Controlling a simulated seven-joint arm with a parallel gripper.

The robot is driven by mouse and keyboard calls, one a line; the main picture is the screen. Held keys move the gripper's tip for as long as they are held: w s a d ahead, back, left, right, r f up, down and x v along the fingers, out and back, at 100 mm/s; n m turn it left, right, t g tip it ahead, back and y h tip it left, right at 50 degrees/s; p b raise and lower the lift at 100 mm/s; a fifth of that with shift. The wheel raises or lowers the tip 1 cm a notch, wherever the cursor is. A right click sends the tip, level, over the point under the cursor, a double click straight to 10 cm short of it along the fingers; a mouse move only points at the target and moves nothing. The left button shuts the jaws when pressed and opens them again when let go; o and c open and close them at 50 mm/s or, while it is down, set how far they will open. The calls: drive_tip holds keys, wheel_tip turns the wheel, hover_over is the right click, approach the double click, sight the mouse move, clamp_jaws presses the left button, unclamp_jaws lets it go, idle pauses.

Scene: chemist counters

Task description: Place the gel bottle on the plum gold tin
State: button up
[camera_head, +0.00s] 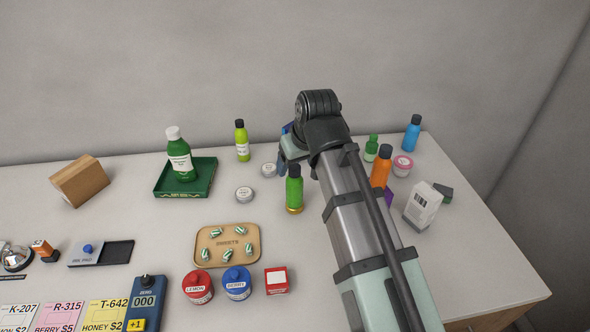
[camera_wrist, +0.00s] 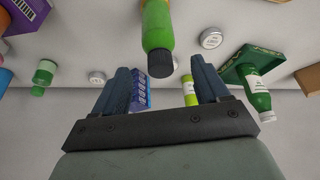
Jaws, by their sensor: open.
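A green bottle with a black cap (camera_head: 294,188), which I take for the gel bottle, stands upright near the middle of the counter. A thin gold rim (camera_head: 295,210) shows at its base; I cannot tell whether this is the plum gold tin, and no plum body is visible. The bottle also shows in the wrist view (camera_wrist: 157,28), its cap near the fingertips. My gripper (camera_wrist: 160,68) is open with nothing held. In the head view it is mostly hidden behind my arm, just behind the bottle.
A green tray (camera_head: 184,192) with a white-capped bottle and a tan sweets tray (camera_head: 227,258) lie left. Small white tins (camera_head: 245,194) and a lime bottle (camera_head: 242,143) stand near. Orange (camera_head: 381,168) and blue (camera_head: 412,134) bottles and a white box (camera_head: 422,206) stand right.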

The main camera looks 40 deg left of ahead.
drive_tip(key=shift+v, duration=2.8)
